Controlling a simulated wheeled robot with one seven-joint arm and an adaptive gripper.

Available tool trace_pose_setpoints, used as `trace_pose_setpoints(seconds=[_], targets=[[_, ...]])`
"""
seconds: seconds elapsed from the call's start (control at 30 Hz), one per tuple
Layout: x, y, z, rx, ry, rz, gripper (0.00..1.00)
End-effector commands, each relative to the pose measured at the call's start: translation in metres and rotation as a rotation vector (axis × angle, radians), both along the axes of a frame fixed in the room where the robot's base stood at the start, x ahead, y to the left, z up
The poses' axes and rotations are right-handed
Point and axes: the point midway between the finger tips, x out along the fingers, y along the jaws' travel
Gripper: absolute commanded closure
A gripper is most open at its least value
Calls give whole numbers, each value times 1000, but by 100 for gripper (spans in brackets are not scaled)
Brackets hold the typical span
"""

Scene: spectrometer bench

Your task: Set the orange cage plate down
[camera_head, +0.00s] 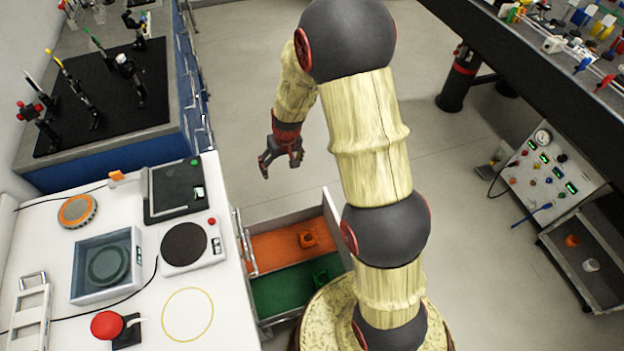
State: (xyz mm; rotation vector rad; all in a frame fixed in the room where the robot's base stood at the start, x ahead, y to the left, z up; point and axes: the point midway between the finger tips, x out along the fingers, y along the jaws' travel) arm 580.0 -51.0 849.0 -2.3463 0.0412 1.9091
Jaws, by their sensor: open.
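A small orange square piece with a round hole, which looks like the orange cage plate (308,239), lies in the orange-lined section of an open drawer (272,248). My gripper (280,168) is open and empty. It hangs beyond the drawer in the picture, above and slightly left of the orange piece, apart from it and seemingly over the floor. My arm covers part of the area to the right of the drawer.
The drawer's green section (285,293) holds a green piece (320,277). The white bench (240,318) at left carries a scale (184,244), a glass-walled box (105,268), a red knob (107,325) and an orange disc (77,211). Floor (245,60) beyond my gripper is clear.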

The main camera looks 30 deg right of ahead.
Motion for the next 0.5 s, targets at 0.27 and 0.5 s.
trace_pose_setpoints(seconds=[0.27,0.5], targets=[[-36,21,118,-7,-73,36,22],[-87,37,198,-20,-130,62,22]])
